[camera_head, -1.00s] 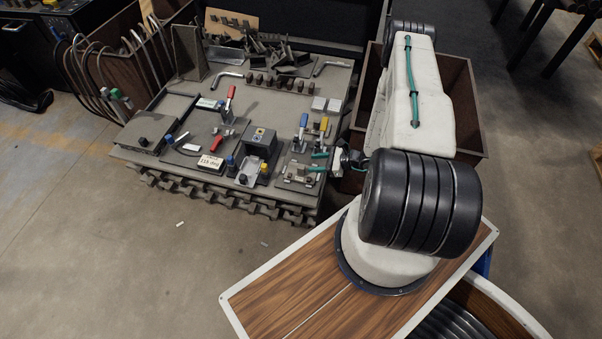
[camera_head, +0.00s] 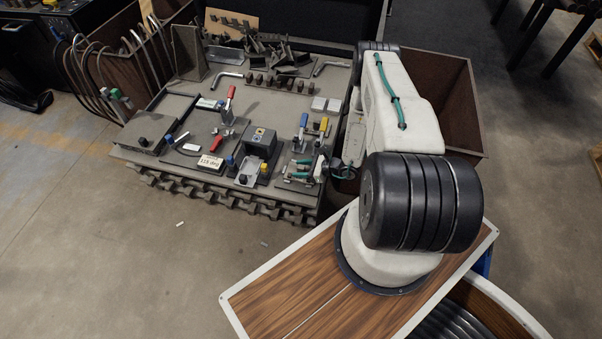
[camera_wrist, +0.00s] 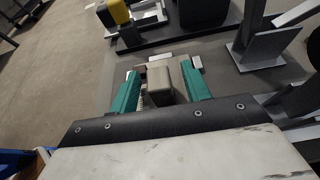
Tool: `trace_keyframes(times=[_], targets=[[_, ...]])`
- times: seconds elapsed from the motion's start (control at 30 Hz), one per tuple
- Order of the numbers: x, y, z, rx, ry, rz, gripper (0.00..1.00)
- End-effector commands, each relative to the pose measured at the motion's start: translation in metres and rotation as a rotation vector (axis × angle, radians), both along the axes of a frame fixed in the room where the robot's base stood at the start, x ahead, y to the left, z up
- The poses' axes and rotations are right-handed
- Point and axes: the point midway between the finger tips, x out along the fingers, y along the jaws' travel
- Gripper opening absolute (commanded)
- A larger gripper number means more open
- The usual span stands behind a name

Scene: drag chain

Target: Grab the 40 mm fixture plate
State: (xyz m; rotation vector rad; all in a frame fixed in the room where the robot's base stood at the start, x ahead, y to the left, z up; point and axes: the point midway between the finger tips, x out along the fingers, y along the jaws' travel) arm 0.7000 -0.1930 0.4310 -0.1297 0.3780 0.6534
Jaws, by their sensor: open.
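A small grey metal piece (camera_wrist: 160,73) stands between the two green fingers of my gripper (camera_wrist: 158,86) in the wrist view. I take it for the 40 mm fixture plate, but no marking on it can be read. The fingers are open, one on each side of it; contact cannot be told. In the head view my gripper (camera_head: 299,168) is low over the front right corner of the bench top, among small metal parts. There its fingers and wrist partly hide the piece.
Close by are a blue-handled clamp (camera_head: 303,124), a yellow-handled clamp (camera_head: 323,126), a dark block (camera_head: 262,140) and a tray (camera_head: 247,171) with a yellow-capped part. A brown bin (camera_head: 452,110) stands right of the bench. Two pale square plates lie farther back.

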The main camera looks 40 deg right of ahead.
Motion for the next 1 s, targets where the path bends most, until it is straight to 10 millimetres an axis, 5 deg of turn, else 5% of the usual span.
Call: trace_keyframes(times=[0.03, 0.2, 0.63, 0.9, 1.0], targets=[[0.0, 0.0, 0.0, 0.0, 0.0, 0.0, 0.45], [0.0, 0.0, 0.0, 0.0, 0.0, 0.0, 0.0], [0.001, -0.001, 0.006, 0.0, -0.001, 0.0, 0.0], [0.001, -0.001, 0.037, -0.001, -0.002, 0.0, 0.0], [-0.019, -0.005, 0.037, 0.002, 0.002, -0.004, 0.0]])
